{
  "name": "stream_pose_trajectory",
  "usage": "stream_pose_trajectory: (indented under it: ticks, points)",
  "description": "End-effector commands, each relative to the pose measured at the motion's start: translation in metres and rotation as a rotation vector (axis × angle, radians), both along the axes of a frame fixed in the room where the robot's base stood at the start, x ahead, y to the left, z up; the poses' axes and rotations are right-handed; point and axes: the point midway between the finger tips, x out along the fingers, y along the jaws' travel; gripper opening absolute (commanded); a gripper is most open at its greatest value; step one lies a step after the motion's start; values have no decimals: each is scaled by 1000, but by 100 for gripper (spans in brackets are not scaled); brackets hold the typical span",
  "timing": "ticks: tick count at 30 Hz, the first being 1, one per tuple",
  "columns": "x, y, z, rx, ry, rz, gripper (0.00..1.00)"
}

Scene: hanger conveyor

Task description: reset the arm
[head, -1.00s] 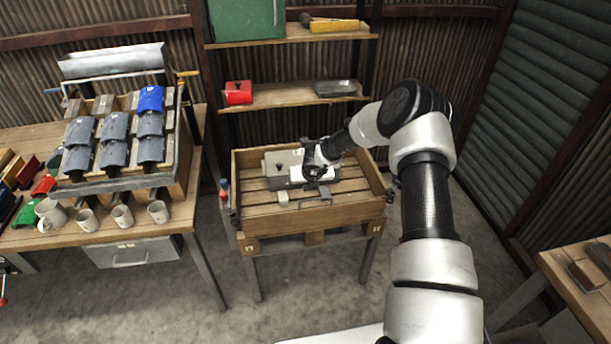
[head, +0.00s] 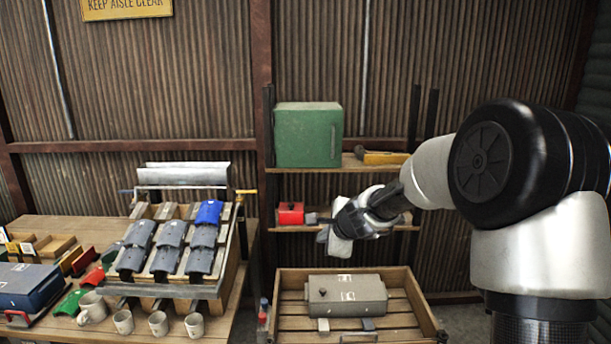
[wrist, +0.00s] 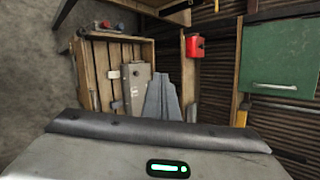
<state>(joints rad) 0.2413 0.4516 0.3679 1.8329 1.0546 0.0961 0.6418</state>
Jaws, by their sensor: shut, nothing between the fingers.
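My gripper (head: 335,238) is raised in the head view, above the wooden crate and in front of the shelves. In the wrist view its fingers (wrist: 163,88) are together with nothing between them. My arm reaches in from the right of the head view with its elbow high. A grey box (head: 346,295) lies in the wooden crate (head: 403,307), below and apart from my gripper. The box also shows in the wrist view (wrist: 137,90), partly hidden behind the fingers.
A green box (head: 309,134) stands on the upper shelf, and a red box (head: 290,213) on the lower one, close to my gripper in the picture. At left, a bench bears a rack of curved tiles (head: 170,248) and several mugs (head: 158,323).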

Motion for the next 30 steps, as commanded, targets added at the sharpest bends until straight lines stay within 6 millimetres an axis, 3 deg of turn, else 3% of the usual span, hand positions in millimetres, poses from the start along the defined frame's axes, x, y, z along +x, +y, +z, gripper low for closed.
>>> stream_pose_trajectory:
  ticks: [1,3,9,13,18,21,24,30]
  points:
    - [-23,7,28,-98,-39,113,0]
    - [-58,14,53,-233,-73,266,0]
    - [-172,7,96,-607,-115,651,0]
    - [-251,-15,105,-833,-99,866,0]
    - [-341,-54,99,-1064,-42,1090,0]
    - [-376,-72,92,-1149,-7,1177,0]
    - [-396,-84,87,-1197,15,1227,0]
    - [-404,-89,84,-1216,28,1248,0]
